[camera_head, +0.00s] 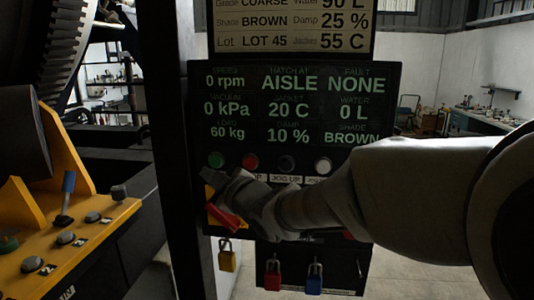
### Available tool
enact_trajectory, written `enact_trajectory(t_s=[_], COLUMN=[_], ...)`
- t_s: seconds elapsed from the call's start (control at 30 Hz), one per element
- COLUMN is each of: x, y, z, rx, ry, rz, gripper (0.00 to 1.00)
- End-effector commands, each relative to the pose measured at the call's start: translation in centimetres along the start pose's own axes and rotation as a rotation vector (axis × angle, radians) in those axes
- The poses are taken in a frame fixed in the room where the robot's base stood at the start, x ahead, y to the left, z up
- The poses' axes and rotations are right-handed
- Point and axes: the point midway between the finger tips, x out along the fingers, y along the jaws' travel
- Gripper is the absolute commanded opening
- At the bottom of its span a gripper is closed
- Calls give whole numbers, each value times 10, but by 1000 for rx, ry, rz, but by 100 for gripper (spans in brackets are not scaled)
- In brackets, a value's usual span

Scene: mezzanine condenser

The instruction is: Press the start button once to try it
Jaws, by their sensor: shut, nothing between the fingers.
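The dark control panel (393,110) stands upright in the middle of the head view. Below its display is a row of round buttons: green (216,160) at the left, then red (250,161), black (286,163) and white (322,165). The label under the black one reads JOG UP. The green one looks like the start button, but its label is hidden behind my gripper. My gripper (214,182) is shut and empty, just below the green button in the picture. I cannot tell whether it touches the panel.
The display shows 0 rpm and fault NONE. A red handle (225,215) on yellow sits just below my gripper. Yellow (227,258), red (273,275) and blue (314,277) padlocks hang lower. A yellow console (75,262) with levers and knobs stands at the left. My arm covers the panel's lower right.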

Motion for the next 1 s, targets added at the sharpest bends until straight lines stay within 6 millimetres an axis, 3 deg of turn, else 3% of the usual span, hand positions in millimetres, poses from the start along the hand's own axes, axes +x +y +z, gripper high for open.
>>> enact_trajectory(t_s=[0.3,1.0], x=[18,19], y=[13,13], z=[13,14], rx=[-1,0], ry=[0,0], rz=[0,0], gripper=[0,0])
